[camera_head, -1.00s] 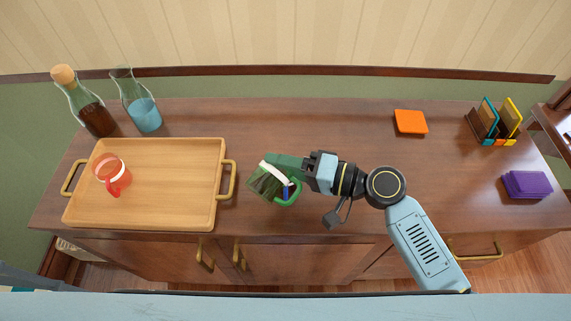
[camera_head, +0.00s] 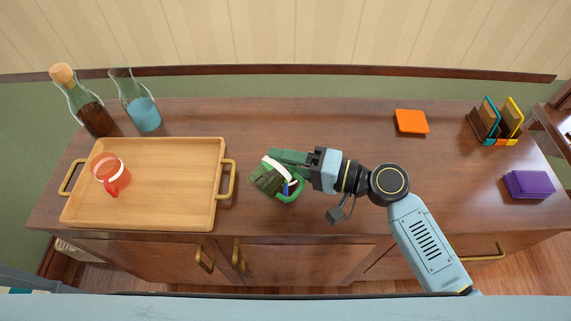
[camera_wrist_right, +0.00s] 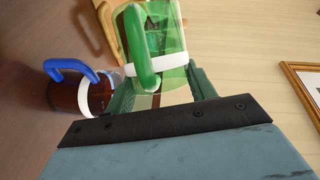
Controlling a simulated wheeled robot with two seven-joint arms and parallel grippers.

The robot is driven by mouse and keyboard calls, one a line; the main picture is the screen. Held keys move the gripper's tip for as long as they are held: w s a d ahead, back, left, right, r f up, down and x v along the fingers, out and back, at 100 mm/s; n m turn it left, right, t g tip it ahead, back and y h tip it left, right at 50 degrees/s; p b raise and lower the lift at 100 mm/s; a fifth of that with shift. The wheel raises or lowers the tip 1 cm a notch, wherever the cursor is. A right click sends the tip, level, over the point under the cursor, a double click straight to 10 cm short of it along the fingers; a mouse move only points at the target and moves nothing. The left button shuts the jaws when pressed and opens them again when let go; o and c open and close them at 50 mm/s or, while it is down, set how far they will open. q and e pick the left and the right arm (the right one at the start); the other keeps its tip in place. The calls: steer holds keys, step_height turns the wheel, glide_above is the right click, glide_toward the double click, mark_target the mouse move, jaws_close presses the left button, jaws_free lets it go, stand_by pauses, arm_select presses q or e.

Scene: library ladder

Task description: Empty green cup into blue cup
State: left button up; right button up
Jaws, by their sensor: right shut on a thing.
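My right gripper (camera_head: 286,163) is shut on the green cup (camera_head: 267,180), a see-through cup with a white band and a green handle. The green cup is held tilted above the counter; in the right wrist view it (camera_wrist_right: 165,35) sits between the fingers of my right gripper (camera_wrist_right: 160,90). The blue cup (camera_wrist_right: 68,95) has a blue handle, a white band and dark brown liquid inside. It is close beside the green cup. I cannot tell whether the green cup holds liquid. My left gripper is not in view.
A wooden tray (camera_head: 185,215) with a red cup (camera_head: 108,175) is on the left. A bottle of dark liquid (camera_head: 95,118) and a carafe of blue liquid (camera_head: 143,112) stand behind it. An orange pad (camera_head: 410,122), a book rack (camera_head: 493,128) and a purple stack (camera_head: 528,184) are on the right.

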steer(key=shift+w+d+m+y+b, duration=0.35)
steer(key=shift+m+b, duration=0.1)
steer(key=shift+m, duration=0.15)
stand_by(0.9)
steer(key=shift+r, duration=0.1)
stand_by(0.7)
